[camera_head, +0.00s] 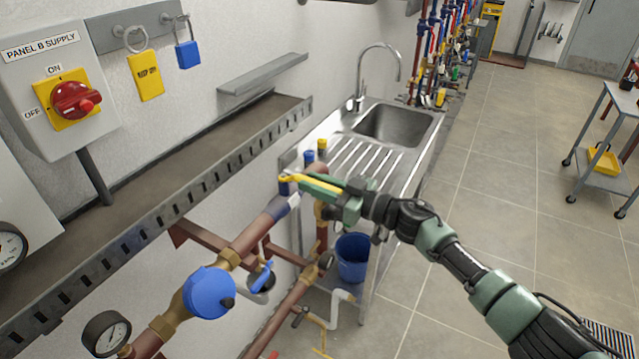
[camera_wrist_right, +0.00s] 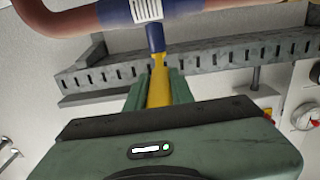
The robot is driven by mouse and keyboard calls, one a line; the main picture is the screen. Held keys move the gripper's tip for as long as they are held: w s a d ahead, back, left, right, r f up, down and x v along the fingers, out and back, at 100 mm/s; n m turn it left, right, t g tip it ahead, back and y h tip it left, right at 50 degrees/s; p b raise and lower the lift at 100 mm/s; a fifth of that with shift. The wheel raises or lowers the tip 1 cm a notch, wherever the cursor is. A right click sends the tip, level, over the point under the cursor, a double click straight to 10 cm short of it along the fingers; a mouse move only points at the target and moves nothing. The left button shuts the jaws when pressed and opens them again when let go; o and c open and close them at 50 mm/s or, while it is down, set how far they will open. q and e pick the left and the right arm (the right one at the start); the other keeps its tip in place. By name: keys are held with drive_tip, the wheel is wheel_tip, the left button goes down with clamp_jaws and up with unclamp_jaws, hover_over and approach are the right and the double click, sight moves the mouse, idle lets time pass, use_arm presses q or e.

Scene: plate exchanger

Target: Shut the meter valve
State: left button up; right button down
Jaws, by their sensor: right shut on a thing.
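My right gripper (camera_head: 318,186) is shut on a yellow lever (camera_head: 295,179) at the upper end of the copper meter pipe. In the right wrist view the lever (camera_wrist_right: 158,88) lies between the two green fingers (camera_wrist_right: 157,90). Its far end meets a blue valve stem (camera_wrist_right: 155,38) beside the pipe, and it points across the pipe's run. The blue round meter (camera_head: 208,292) sits lower on the same pipe, with brass fittings on both sides. Gripper and arm hide part of the valve in the head view. My left gripper is not in view.
A grey slotted cable tray (camera_head: 180,191) runs along the wall. A steel sink (camera_head: 395,124) stands behind the gripper, with a blue bucket (camera_head: 353,258) below. A pressure gauge (camera_head: 106,333) and a blue-handled valve (camera_head: 262,277) are near the meter.

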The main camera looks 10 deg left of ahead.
drive_tip(key=c, duration=1.2)
unclamp_jaws()
drive_tip(key=shift+s+d+f, duration=0.1)
drive_tip(key=shift+d, duration=0.25)
drive_tip(key=b+v, duration=0.1)
drive_tip(key=v, duration=0.6)
drive_tip(key=shift+s, duration=0.1)
